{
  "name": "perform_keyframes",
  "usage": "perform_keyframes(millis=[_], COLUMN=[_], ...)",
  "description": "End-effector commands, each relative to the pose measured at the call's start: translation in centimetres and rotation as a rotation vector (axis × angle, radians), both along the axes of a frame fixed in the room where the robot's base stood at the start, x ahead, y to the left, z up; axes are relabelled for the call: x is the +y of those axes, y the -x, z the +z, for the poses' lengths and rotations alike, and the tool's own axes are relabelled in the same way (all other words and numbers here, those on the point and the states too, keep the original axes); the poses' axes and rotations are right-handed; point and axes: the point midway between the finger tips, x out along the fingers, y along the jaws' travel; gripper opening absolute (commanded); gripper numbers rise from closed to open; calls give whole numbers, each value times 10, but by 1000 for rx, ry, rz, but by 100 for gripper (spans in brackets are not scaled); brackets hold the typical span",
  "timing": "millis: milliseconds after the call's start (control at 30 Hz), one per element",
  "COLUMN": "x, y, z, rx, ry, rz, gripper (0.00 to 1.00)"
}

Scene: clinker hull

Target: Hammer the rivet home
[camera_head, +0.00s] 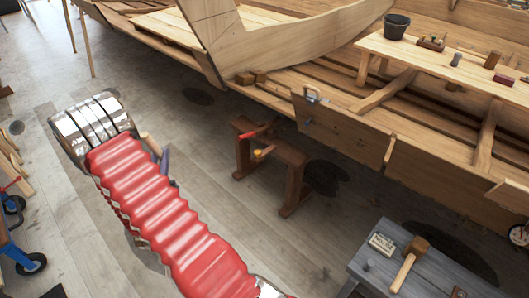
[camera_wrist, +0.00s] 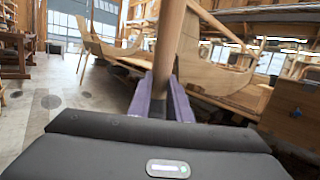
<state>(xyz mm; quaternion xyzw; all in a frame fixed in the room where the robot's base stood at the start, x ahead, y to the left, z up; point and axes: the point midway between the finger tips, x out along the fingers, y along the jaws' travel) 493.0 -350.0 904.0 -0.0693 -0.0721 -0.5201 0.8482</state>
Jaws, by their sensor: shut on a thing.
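My gripper (camera_wrist: 170,90) shows two purple fingers shut on a round wooden shaft (camera_wrist: 171,40) in the wrist view. The shaft rises between the fingers, tilts slightly right and leaves the top of the picture; no hammer head is visible on it. In the head view, a short piece of the shaft (camera_head: 150,144) and a purple finger (camera_head: 165,160) show beside my red arm, above the floor. A small metal fitting (camera_head: 308,121) sits on the upright plank (camera_head: 345,128) at the hull's near side; I cannot tell whether it is the rivet.
A brown sawhorse (camera_head: 285,158) carries a red-handled tool. A grey bench (camera_head: 375,268) holds a wooden mallet (camera_head: 410,262) and a small labelled box (camera_head: 381,243). A plank bench (camera_head: 455,65) bears a dark bucket (camera_head: 396,26) and several tools. Floor between my arm and the sawhorse is clear.

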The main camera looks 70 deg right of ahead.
Motion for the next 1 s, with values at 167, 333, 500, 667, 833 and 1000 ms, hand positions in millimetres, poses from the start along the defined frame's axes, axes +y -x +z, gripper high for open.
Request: perform_keyframes(millis=[167, 333, 500, 667, 833, 1000], x=[-58, -105, -147, -181, -210, -229], y=[43, 87, 138, 189, 248, 299], z=[-13, -26, -38, -51, -64, -75], rx=[-1, -1, -2, -2, -1, -1], ry=[3, 5, 7, 8, 9, 10], rz=[-148, -282, -415, -541, -674, -783], gripper=[0, 0, 0, 0, 0, 0])
